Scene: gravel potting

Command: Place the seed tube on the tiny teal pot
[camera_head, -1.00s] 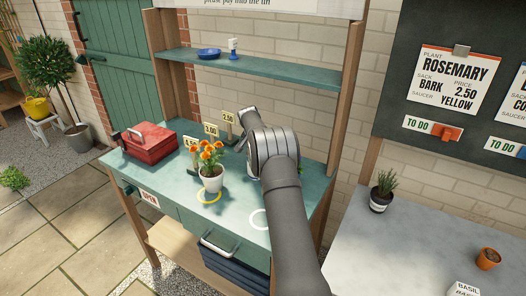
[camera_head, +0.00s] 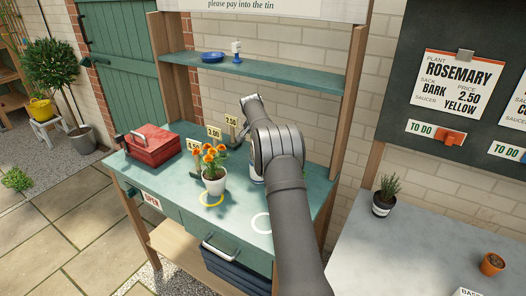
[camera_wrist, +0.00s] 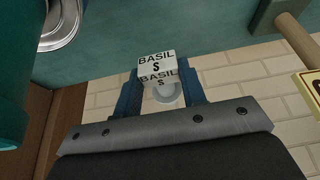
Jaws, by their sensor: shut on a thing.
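In the wrist view my gripper (camera_wrist: 160,90) is shut between its two blue fingers on a white piece lettered BASIL S (camera_wrist: 157,62), which appears to be the seed tube. A round white part shows below the lettering. In the head view my arm hides the gripper and most of what is around it. A small white thing (camera_head: 256,172) shows at the arm's left edge, and I cannot tell what it is. I cannot pick out the tiny teal pot with certainty. A teal shape (camera_wrist: 10,80) at the wrist view's left edge is too cropped to name.
The green bench (camera_head: 185,195) holds a red tin (camera_head: 152,148), orange flowers in a white pot (camera_head: 214,183) and price cards (camera_head: 214,133). The shelf (camera_head: 275,71) above holds a blue saucer (camera_head: 212,57) and a small white-and-blue item (camera_head: 236,50). A grey table (camera_head: 400,245) is at right.

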